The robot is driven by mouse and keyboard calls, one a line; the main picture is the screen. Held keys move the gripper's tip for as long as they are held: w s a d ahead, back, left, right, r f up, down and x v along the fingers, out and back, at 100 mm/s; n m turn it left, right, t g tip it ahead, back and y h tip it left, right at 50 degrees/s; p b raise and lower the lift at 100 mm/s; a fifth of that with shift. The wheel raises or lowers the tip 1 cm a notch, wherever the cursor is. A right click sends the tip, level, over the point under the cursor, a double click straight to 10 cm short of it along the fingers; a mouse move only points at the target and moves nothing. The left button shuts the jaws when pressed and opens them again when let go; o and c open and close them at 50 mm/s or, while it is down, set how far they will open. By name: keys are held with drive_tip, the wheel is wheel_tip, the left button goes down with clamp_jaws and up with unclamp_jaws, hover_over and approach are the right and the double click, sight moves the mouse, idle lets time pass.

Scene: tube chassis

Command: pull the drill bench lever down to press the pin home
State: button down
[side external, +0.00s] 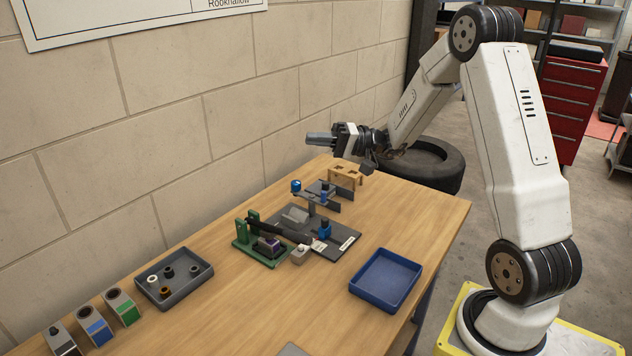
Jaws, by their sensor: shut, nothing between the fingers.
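My gripper (318,138) is shut and empty. It is high above the back of the table, pointing left, clear of the fixtures. Below and to the left, a green-based fixture (243,243) stands on the table with green uprights and a long dark bar (285,234) reaching right; this looks like the lever. A small dark, purple-tinged block (268,245) sits under the bar. Beside it is a dark grey plate fixture (343,228) with blue parts and a blue knob (296,186). I cannot make out the pin at this size.
An empty blue tray (386,280) lies at right. A grey tray (174,280) with several rings and several coloured holders (95,325) are at front left. A block wall borders the left.

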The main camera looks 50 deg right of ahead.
sight(296, 233)
drive_tip(key=a+f+n+g+h, duration=0.2)
drive_tip(key=a+n+g+h, duration=0.4)
drive_tip(key=n+g, duration=0.9)
drive_tip(key=w+d+r+n+h, duration=0.2)
drive_tip(key=w+n+h, duration=0.2)
drive_tip(key=n+h, duration=0.35)
drive_tip(key=shift+y, duration=0.35)
drive_tip(key=x, duration=0.3)
drive_tip(key=d+x, duration=0.1)
drive_tip(key=x, duration=0.1)
drive_tip(key=shift+w+f, duration=0.1)
drive_tip(key=shift+w, duration=0.1)
drive_tip(key=shift+f, duration=0.15)
drive_tip(key=x, duration=1.3)
drive_tip(key=shift+s+a+f, duration=0.15)
drive_tip(key=shift+f, duration=0.15)
